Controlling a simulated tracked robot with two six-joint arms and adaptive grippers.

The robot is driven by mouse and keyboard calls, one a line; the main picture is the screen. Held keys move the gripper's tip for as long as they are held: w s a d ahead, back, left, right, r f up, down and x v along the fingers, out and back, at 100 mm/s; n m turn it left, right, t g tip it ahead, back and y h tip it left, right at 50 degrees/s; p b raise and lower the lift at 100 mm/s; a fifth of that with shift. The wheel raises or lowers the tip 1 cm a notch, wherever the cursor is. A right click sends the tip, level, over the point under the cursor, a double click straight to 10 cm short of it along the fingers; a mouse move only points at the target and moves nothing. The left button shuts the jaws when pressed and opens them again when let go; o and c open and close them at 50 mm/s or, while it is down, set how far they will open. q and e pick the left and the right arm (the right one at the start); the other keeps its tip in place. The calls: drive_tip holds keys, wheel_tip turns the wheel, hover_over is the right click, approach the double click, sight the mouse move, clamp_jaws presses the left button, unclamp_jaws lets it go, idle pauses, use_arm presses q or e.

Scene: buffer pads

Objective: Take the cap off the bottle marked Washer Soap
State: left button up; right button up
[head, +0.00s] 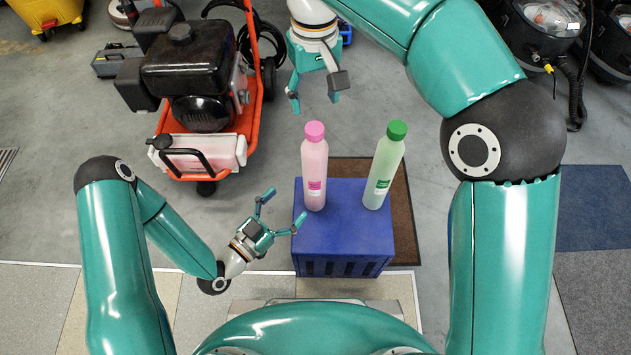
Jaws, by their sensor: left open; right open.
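A pink bottle (314,172) with a pink cap (314,131) stands upright on the left part of a blue crate (350,240). A pale green bottle (383,172) with a green cap (397,130) stands on its right. Both bottles are capped. The labels are too small to read, so I cannot tell which is marked Washer Soap. My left gripper (285,204) is open and empty, left of the pink bottle's lower part, its fingers pointing up and right in the picture. My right gripper (315,102) is open and empty, appearing just above the pink cap in the picture, apart from it.
An orange-framed machine with a black engine (188,65) stands at the back left. A brown mat (403,215) lies under the crate. Black vacuum-like machines (540,40) stand at the back right. The floor (60,110) at the left is mostly clear.

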sight(316, 174)
use_arm(q)
drive_tip(key=x, duration=1.1)
clamp_jaws()
